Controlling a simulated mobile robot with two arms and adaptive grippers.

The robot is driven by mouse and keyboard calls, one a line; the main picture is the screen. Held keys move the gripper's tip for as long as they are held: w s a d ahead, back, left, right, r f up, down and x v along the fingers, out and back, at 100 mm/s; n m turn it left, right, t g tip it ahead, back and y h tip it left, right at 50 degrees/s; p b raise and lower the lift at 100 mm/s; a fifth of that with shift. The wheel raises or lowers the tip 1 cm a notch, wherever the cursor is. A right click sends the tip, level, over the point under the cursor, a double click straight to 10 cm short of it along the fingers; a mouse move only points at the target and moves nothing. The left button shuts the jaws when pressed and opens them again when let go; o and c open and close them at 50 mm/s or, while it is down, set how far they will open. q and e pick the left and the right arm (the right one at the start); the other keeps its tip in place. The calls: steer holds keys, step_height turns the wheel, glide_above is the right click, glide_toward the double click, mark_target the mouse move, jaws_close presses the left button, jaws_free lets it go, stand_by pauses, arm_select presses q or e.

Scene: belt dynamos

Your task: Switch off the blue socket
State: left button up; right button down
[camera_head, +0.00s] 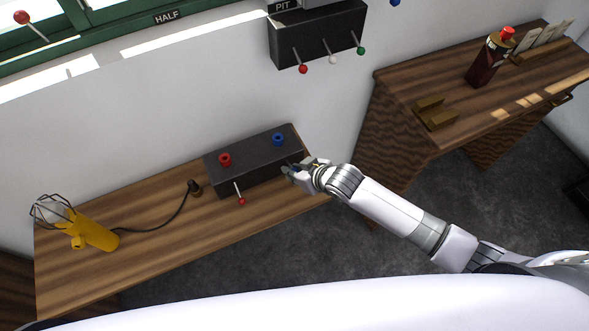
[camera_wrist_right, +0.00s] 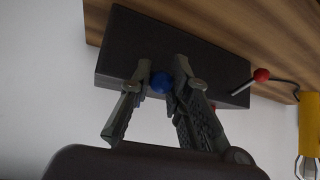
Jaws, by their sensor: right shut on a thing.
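A dark box (camera_head: 254,165) on the wooden bench carries a red socket (camera_head: 225,159) and a blue socket (camera_head: 278,140) on its top. A lever with a red knob (camera_head: 242,201) sticks out of its front; this knob also shows in the wrist view (camera_wrist_right: 261,74). My right gripper (camera_head: 292,172) is at the right part of the box's front, below the blue socket. In the wrist view, a blue knob (camera_wrist_right: 160,83) sits between the fingers of my right gripper (camera_wrist_right: 158,85), which are shut on it. The fingers mostly hide its lever in the head view. My left gripper is not in view.
A yellow lamp (camera_head: 95,235) with a wire cage lies on the bench at left, its black cable running to a plug (camera_head: 194,187) near the box. A wall box (camera_head: 318,35) with several coloured levers hangs above. A second desk (camera_head: 450,95) stands at right.

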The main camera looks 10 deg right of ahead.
mark_target(282, 165)
steer(key=shift+f, duration=0.1)
steer(key=shift+s+f+t+b, duration=0.15)
steer(key=shift+f+t+b, duration=0.25)
steer(key=shift+b, duration=0.3)
steer(key=f+t+b, duration=0.1)
steer(key=b, duration=0.2)
steer(key=f+t+y+b, duration=0.1)
steer(key=b, duration=0.2)
steer(key=f+t+y+b, duration=0.1)
steer(key=t+b, duration=0.1)
steer(key=b, duration=0.1)
steer(key=shift+s+n, duration=0.25)
steer(key=shift+n, duration=0.15)
steer(key=t+y+b, duration=0.1)
steer(key=b, duration=0.3)
steer(key=f+t+b, duration=0.1)
steer(key=t+b, duration=0.1)
steer(key=b, duration=0.2)
steer(key=shift+w+f+n+y, duration=0.2)
steer(key=shift+n+y, duration=0.1)
steer(key=shift+y, duration=0.1)
steer(key=shift+w+r+t+b, duration=0.15)
steer(key=shift+t+b, duration=0.35)
steer(key=shift+b, duration=0.3)
steer(key=c, duration=1.5)
jaws_free()
